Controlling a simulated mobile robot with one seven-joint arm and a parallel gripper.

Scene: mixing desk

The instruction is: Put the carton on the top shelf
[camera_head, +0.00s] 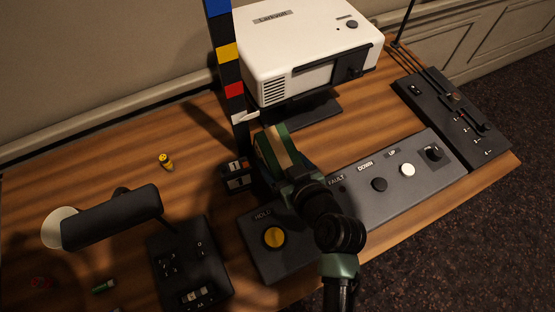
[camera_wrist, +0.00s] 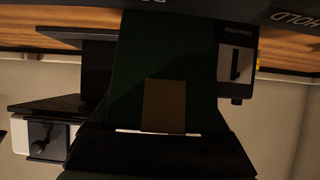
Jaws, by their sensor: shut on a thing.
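The carton (camera_head: 266,153), a green box with a pale tan band, is in the jaws of my gripper (camera_head: 287,166) in the head view. It is tilted and sits just right of the dark column, in front of the white machine. In the wrist view the carton (camera_wrist: 163,50) is a large dark green face with a tan patch, and my gripper (camera_wrist: 155,148) is dark across its lower part. The jaws are shut on the carton. I cannot clearly pick out a top shelf; whether the carton touches anything beneath is hidden.
A tall column (camera_head: 229,70) with coloured blocks stands close left of the carton. A white machine (camera_head: 305,50) is behind on a dark stand. Button panels (camera_head: 390,180) lie right and below, a lamp (camera_head: 110,217) left. A yellow piece (camera_head: 166,161) lies on bare wood.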

